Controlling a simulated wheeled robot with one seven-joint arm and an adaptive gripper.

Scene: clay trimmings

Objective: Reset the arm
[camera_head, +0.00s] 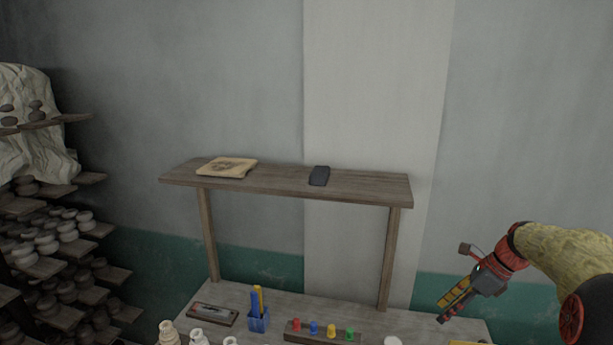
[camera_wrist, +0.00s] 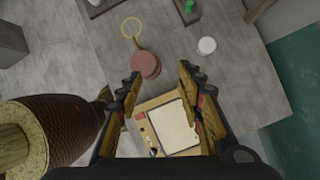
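My gripper (camera_head: 457,299) is at the right in the head view, held in the air above the right end of the workbench (camera_head: 283,300). In the wrist view my gripper (camera_wrist: 160,90) points down at the bench top. Its two fingers are spread apart with nothing between them. Below the fingers lies a wooden board with a pale square sheet (camera_wrist: 174,127) on it; the fingers hide part of it. My arm reaches in from the right edge of the head view.
A raised shelf (camera_head: 285,184) bears a tan book-like item (camera_head: 227,167) and a dark phone-like item (camera_head: 319,176). On the bench are a blue holder (camera_head: 258,319), a rack (camera_head: 324,337) with coloured pieces, a reddish round item (camera_wrist: 146,65) and a white round item (camera_wrist: 207,46). Pottery shelves (camera_head: 60,230) stand left.

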